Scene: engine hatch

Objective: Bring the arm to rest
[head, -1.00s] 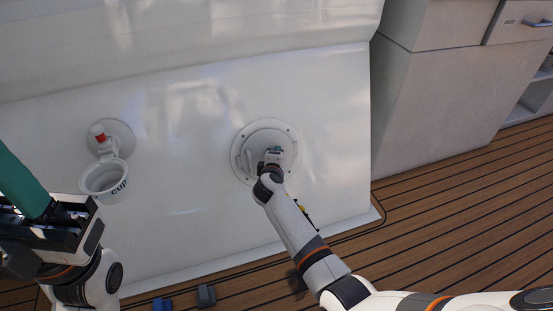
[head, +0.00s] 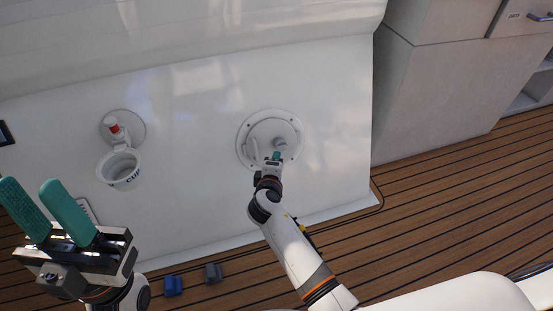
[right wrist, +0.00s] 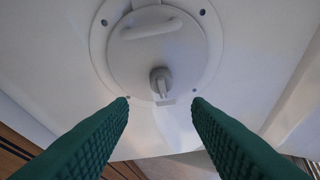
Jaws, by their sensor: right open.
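The round white hatch (head: 270,140) sits on the white wall. It has a curved handle (right wrist: 151,24) and a grey knob (right wrist: 161,83), both clear in the right wrist view. My right gripper (head: 276,157) is just in front of the lower part of the hatch. In the right wrist view its two green fingers (right wrist: 160,101) are wide apart with nothing between them, and the knob lies beyond their tips. My left gripper (head: 38,203) is at the lower left, its two green fingers spread apart and empty.
A blue block (head: 172,286) and a grey block (head: 212,273) lie on the plank floor (head: 450,200). A grey cabinet (head: 440,110) stands at the right.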

